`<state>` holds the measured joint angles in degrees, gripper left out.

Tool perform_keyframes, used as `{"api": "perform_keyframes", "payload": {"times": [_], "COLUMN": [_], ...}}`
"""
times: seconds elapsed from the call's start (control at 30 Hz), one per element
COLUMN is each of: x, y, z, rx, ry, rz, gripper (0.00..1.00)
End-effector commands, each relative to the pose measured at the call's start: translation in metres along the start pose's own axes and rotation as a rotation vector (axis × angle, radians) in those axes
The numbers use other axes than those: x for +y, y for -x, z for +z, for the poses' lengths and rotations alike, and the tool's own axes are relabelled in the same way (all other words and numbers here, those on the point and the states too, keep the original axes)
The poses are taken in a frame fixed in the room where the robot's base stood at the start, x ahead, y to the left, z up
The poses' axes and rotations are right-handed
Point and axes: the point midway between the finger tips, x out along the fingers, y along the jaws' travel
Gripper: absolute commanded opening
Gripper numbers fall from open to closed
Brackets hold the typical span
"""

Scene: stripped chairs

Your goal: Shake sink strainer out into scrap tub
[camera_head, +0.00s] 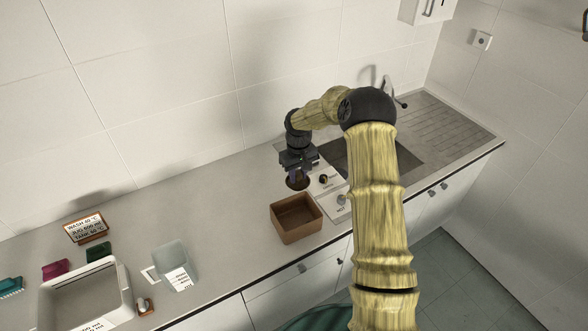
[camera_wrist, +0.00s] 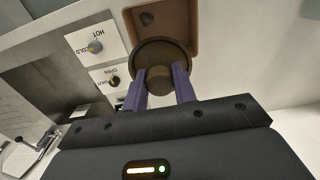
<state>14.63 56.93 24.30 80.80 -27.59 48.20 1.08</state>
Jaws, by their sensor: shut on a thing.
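My gripper (camera_head: 298,173) is shut on the round, dark brown sink strainer (camera_head: 296,184). In the wrist view the purple fingers (camera_wrist: 161,82) pinch the knob in the middle of the strainer (camera_wrist: 145,54). The brown, open-topped scrap tub (camera_head: 297,232) stands on the counter just in front of the strainer. The strainer appears to be behind the tub's back edge rather than over its middle. In the wrist view the strainer covers part of the tub (camera_wrist: 191,22). The strainer's underside and any scraps in it are hidden.
The sink basin (camera_head: 405,157) lies right of the gripper, partly behind my arm. White plates with knobs (camera_wrist: 95,46) lie beside it. At left are a grey-white basin (camera_head: 47,295), a clear container (camera_head: 172,262) and a sign (camera_head: 86,228). The counter between is clear.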

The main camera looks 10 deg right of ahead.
Motion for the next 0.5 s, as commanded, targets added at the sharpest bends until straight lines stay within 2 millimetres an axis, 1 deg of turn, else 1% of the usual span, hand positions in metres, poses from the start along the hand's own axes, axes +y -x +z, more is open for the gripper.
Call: {"api": "perform_keyframes", "payload": {"times": [0.3, 0.5], "x": [-0.013, -0.010], "y": [0.000, -0.006], "z": [-0.004, -0.001], "rx": [0.000, 0.029], "ry": [0.022, 0.017], "rz": [0.000, -0.001], "gripper": [0.04, 0.04]}}
